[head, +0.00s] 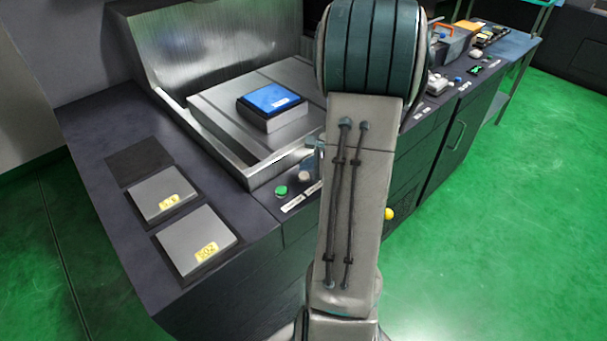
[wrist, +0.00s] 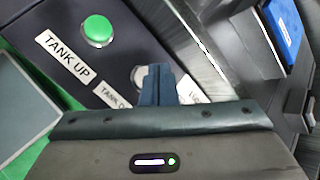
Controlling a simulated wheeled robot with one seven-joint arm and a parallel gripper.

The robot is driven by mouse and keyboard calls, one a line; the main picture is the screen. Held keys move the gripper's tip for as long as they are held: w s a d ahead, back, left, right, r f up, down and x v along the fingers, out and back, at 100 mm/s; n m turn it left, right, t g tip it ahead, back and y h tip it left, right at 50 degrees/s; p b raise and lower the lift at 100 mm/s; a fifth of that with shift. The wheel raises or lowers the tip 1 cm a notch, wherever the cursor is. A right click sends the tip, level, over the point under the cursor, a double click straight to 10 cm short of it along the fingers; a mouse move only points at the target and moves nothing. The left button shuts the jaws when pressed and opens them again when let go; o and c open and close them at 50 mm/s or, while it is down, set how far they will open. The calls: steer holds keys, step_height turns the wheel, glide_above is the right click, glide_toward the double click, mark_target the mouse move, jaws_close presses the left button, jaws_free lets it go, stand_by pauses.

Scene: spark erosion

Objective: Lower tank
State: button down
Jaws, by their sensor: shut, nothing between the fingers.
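A green button (wrist: 97,30) sits beside a label reading TANK UP (wrist: 62,58). It also shows on the machine's front ledge in the head view (head: 281,190). A pale round button (wrist: 139,76) lies to its right, partly hidden behind my fingers, above a partly covered label starting TANK D (wrist: 108,95). My gripper (wrist: 158,72) is shut and empty, its tips over or just beside the pale button; I cannot tell if they touch. The metal work tank (head: 178,118) stands behind the buttons, holding a grey block with a blue-topped piece (head: 270,97).
Two grey plates with yellow tags (head: 162,194) (head: 208,240) lie on the dark left worktop (head: 90,130). My arm hides much of the machine's front. More controls and a cart (head: 515,48) are at the right. The green floor (head: 500,220) at right is clear.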

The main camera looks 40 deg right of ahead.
mark_target(307, 177)
steer(key=shift+r+p, duration=1.6)
steer(key=shift+r, duration=0.9)
steer(key=s+a+r+n+g+y, duration=0.1)
steer(key=s+a+r+n+g, duration=0.1)
steer(key=a+r+n, duration=0.5)
steer(key=s+a+n+g+y, duration=0.1)
steer(key=s+a+n+g, duration=0.2)
steer(key=a, duration=0.7)
steer(key=s+a+r+n+h, duration=0.2)
steer(key=s+a+n, duration=0.1)
steer(key=s+n, duration=0.2)
steer(key=s+a+r+n+h, duration=0.2)
steer(key=s+n+h, duration=0.1)
steer(key=s+n, duration=0.3)
steer(key=shift+a+r+n, duration=0.35)
steer(key=shift+a+n, duration=0.05)
steer(key=shift+n, duration=0.7)
steer(key=shift+d, duration=0.15)
